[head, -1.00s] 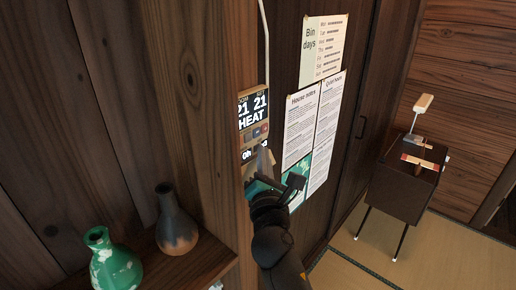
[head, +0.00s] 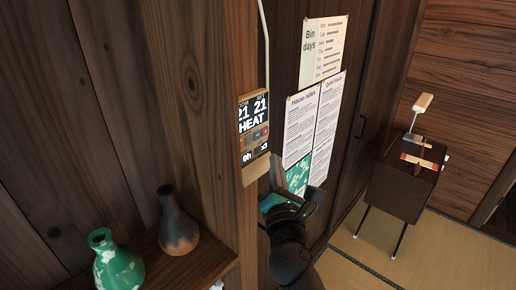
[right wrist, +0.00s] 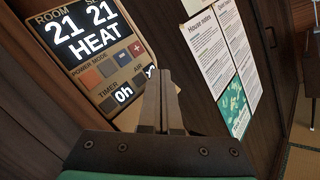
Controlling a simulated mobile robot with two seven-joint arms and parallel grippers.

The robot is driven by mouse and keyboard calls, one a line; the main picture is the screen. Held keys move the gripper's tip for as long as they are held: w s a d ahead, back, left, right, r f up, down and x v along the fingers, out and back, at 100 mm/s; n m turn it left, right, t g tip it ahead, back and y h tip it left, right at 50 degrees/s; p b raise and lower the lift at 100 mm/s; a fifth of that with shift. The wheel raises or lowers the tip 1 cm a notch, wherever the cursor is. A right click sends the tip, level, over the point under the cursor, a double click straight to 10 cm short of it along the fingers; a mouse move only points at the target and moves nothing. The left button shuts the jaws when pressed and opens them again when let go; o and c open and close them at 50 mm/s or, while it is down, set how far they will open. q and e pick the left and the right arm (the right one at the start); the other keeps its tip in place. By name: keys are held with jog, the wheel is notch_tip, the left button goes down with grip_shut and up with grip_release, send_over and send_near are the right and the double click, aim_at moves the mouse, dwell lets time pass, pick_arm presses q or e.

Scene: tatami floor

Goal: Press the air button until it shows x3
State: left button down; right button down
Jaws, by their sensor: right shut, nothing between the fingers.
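The wall control panel (head: 254,120) hangs on the wooden post. Its lit screen reads room 21, 21 and HEAT, and the lower row reads 0h and x3 in the head view. In the right wrist view the panel (right wrist: 85,45) shows the AIR label, with the air button and its readout partly hidden behind my fingers. My right gripper (head: 276,167) is shut and empty, just below and right of the panel. Its closed fingers (right wrist: 160,82) appear in front of the panel's lower right corner; contact cannot be told. My left gripper is not in view.
Posted papers (head: 312,115) hang on the wall right of the panel. A dark vase (head: 177,228) and a green vase (head: 117,265) stand on the shelf at lower left. A small dark cabinet (head: 402,190) stands on the tatami at right.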

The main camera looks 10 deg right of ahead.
jog(key=shift+s+d+p, duration=0.3)
jog(key=shift+s+d, duration=0.6)
jog(key=shift+s, duration=0.3)
dwell(0.4)
notch_tip(320, 180, down, 26)
jog(key=s+a+m+g+y+b, duration=0.2)
jog(key=m+g+b, duration=0.3)
jog(key=b, duration=0.1)
jog(key=s+f+m+g+b, duration=0.25)
jog(key=s+f, duration=0.25)
jog(key=f, duration=0.7)
jog(key=s+f+m+g+b, duration=0.25)
jog(key=s+f+m, duration=0.2)
jog(key=f, duration=0.65)
jog(key=s+d+f+m+g+b, duration=0.3)
jog(key=s+f+m, duration=0.3)
jog(key=s+f, duration=0.7)
jog(key=s+d+f+m+g+b, duration=0.3)
jog(key=s+f+m+g+b, duration=0.2)
jog(key=s+f, duration=0.8)
jog(key=s+m, duration=0.1)
jog(key=s, duration=0.6)
jog(key=shift+m, duration=0.4)
